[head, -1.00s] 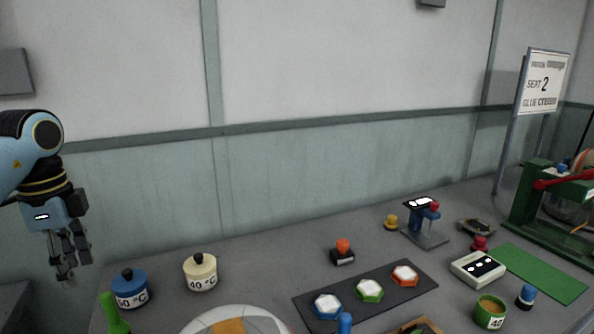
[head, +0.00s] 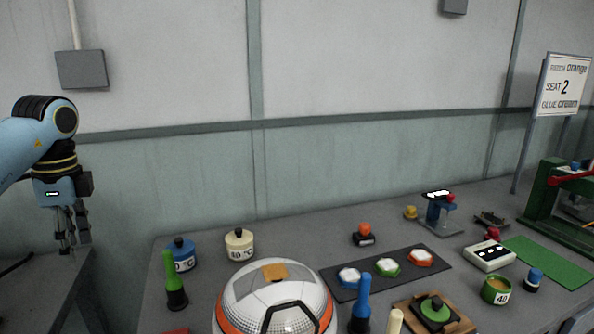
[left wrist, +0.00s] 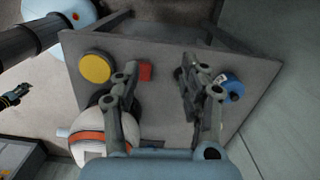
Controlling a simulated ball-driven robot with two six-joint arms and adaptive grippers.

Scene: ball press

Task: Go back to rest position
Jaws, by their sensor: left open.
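My left gripper (head: 72,238) hangs at the left of the head view with its fingers pointing down. It is open and empty, left of the workbench and apart from it. Its spread fingers also show in the left wrist view (left wrist: 157,85), with nothing between the tips. The bench surface (left wrist: 175,120) lies beyond them, with a blue labelled pot (left wrist: 232,88) to the right and a red block (left wrist: 145,71) near the left finger.
Hexagonal pieces lie on a dark mat (head: 440,278). A green press (head: 545,205) stands far right.

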